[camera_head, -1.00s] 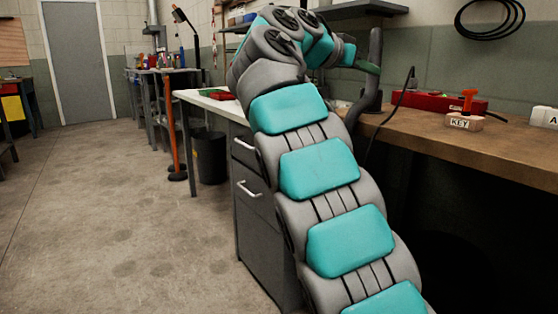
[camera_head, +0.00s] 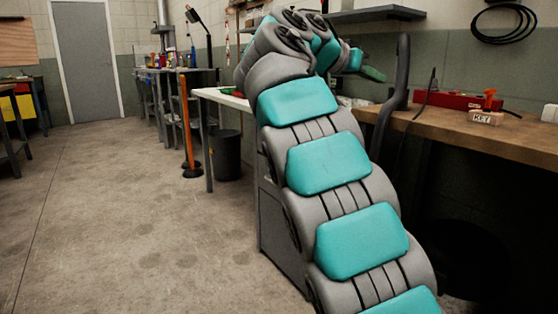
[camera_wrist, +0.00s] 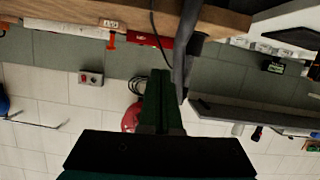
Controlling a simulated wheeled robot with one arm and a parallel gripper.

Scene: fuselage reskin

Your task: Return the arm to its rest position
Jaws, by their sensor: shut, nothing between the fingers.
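My teal and grey arm rises through the middle of the head view and bends over at its top, near the workbench's far end. My gripper (camera_head: 372,74) is the small dark green part at the end of the arm, pointing right above the bench. In the wrist view, which is upside down, the dark green fingers (camera_wrist: 160,78) are together with nothing between them. A grey upright post with a curved foot stands close by; it also shows beside the fingers in the wrist view.
The wooden workbench (camera_head: 500,137) on the right carries a red box (camera_head: 449,101) and a block marked KEY (camera_head: 486,117). A grey wall shelf (camera_head: 375,14) is above. A black bin (camera_head: 228,155) and orange post (camera_head: 187,125) stand beyond. The left floor is open.

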